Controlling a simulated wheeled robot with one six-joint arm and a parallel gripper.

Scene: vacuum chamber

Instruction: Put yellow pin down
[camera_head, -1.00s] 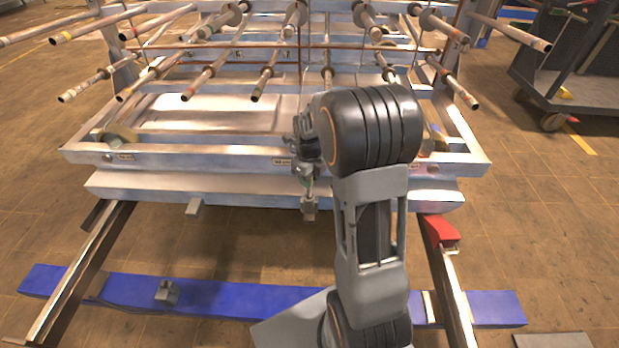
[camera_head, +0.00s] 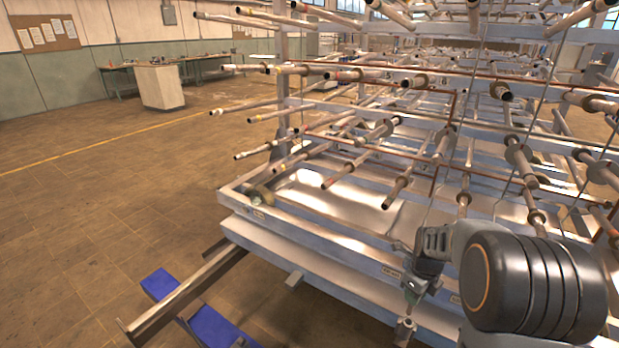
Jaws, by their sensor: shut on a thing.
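My gripper (camera_head: 414,284) is at the lower right, beside the front rail of the metal rack (camera_head: 330,248). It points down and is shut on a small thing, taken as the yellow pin. The pin is mostly hidden by the fingers and too small to make out clearly. A greenish part shows near the fingertips. A small metal bracket (camera_head: 403,331) on the rack's front edge is just below the gripper. I cannot tell whether the held thing touches it.
Many long tubes stick out from the rack toward me, above and left of the gripper. A blue floor beam (camera_head: 213,328) and a slanted metal leg (camera_head: 180,300) lie at lower left. The floor (camera_head: 90,210) at left is open. A white cabinet (camera_head: 160,87) stands at the back.

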